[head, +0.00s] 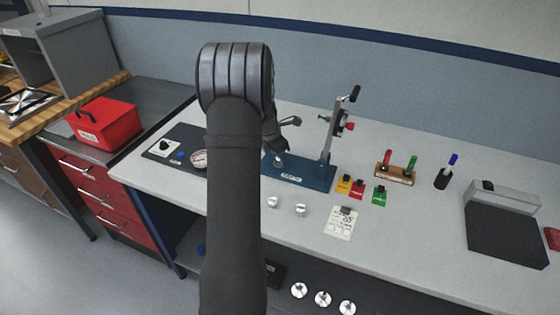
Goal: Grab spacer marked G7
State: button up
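Two small silvery round parts, one at left (272,202) and one at right (302,210), stand on the grey worktop (400,235) in the head view. Several similar silvery discs (322,298) show lower down, below the worktop's front edge. Any of these may be spacers, but no G7 mark is readable. My arm rises through the middle of the view and hides part of the bench. A dark piece shows just right of the arm's top, above the blue fixture; I cannot tell whether it is my gripper, and no fingertips are clear.
A blue-based press (300,173) with an upright column stands behind the small parts. Yellow, red and green blocks (379,195), a paper card (341,222), a pen rack (397,172) and a dark-topped device (505,232) lie rightward. A gauge (199,158) is left. The front right worktop is clear.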

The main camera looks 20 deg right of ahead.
grip_shut()
